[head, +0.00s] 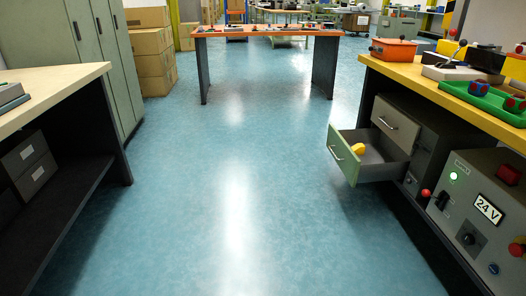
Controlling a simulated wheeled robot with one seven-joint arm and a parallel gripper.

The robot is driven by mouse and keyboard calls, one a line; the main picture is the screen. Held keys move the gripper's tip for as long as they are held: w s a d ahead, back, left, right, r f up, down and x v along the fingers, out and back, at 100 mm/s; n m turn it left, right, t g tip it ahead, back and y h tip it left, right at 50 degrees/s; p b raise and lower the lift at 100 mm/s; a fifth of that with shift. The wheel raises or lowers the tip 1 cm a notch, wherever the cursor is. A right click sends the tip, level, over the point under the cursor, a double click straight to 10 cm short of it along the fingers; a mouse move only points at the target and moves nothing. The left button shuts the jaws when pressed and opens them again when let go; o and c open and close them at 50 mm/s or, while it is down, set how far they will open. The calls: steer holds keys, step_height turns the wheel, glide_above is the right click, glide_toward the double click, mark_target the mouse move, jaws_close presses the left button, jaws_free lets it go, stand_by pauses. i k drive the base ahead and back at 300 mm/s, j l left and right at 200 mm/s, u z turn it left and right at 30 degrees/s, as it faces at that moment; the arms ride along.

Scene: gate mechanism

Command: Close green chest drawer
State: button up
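The green chest drawer (344,156) stands pulled out, low under the yellow-topped bench at the right. It has a pale green front with a bar handle and juts left over the floor. A yellow object (358,148) lies inside it near the front. The drawer's chest is partly hidden under the bench; a grey drawer front (396,124) with a handle sits above the open drawer and looks closed. My gripper is not in view.
The yellow bench (430,90) holds a green tray (484,103) and an orange box (394,50). A grey 24 V unit (480,215) stands below. An orange table (265,32) and stacked cartons (152,60) are farther back. The middle blue floor (230,190) is clear.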

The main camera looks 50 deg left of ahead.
mark_target(383, 159)
steer(key=u, duration=1.4)
steer(key=i+u, duration=0.25)
steer(key=i, duration=0.3)
steer(key=i+l+u, duration=0.25)
steer(key=i, duration=0.3)
steer(key=i+l+u, duration=0.15)
steer(key=i+u, duration=0.15)
steer(key=i, duration=0.2)
steer(key=i+l+u, duration=0.25)
steer(key=i, duration=0.25)
steer(key=l, duration=0.1)
